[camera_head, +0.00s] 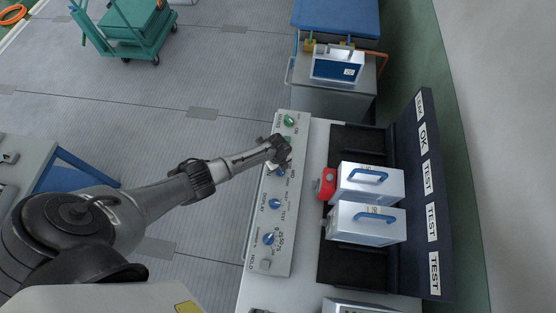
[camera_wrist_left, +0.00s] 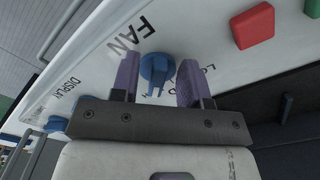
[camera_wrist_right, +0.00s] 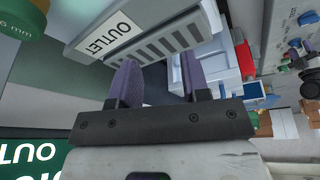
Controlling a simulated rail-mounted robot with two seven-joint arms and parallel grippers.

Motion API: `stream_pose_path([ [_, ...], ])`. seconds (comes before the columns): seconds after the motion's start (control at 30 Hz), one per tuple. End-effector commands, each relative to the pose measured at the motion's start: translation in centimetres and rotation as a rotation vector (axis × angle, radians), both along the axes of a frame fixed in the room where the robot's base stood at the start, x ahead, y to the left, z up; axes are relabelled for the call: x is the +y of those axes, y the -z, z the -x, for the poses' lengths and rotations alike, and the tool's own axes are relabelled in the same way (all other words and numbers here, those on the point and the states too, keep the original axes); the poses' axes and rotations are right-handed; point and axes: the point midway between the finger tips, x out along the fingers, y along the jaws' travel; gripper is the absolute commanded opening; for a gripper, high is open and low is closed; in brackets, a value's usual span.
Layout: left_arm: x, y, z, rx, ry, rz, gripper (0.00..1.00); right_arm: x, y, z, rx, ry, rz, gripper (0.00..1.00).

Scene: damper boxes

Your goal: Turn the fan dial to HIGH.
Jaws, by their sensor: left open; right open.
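The blue fan dial (camera_wrist_left: 157,69) sits on the white panel (camera_wrist_left: 95,60) beside the printed word FAN. My left gripper (camera_wrist_left: 157,78) is open, with its purple fingers on either side of the dial. I cannot tell if they touch it. The dial's bar points down in the left wrist view; its setting marks are partly hidden by the fingers. In the head view my left gripper (camera_head: 280,150) is over the upper part of the panel, next to the dial (camera_head: 281,171). My right gripper (camera_wrist_right: 160,85) is open and empty in the right wrist view.
Lower on the panel are a display dial (camera_head: 276,203) and another blue dial (camera_head: 268,239). A green knob (camera_head: 289,121) is at the top. Two silver boxes (camera_head: 368,184) with blue handles stand right, one with a red part (camera_head: 326,184).

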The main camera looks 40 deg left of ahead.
Motion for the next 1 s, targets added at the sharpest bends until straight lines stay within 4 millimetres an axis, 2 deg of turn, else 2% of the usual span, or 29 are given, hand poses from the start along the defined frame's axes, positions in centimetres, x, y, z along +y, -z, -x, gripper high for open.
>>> stream_pose_path([
  [0.17,0.0,-0.6,0.0,-0.001,0.0,0.0,0.41,0.1,-0.2,0.0,0.0,0.003,-0.004,0.43],
  [0.27,0.0,-1.8,-0.1,-0.003,0.0,0.0,0.41,0.2,-0.5,0.0,0.0,0.004,-0.007,0.43],
  [0.7,0.1,-9.6,-0.1,-0.003,0.002,0.0,0.41,0.2,-1.2,0.0,0.0,0.005,-0.007,0.43],
  [1.0,0.0,-13.1,0.0,-0.001,0.0,-0.001,0.41,0.0,-1.1,0.0,0.0,0.0,0.0,0.43],
])
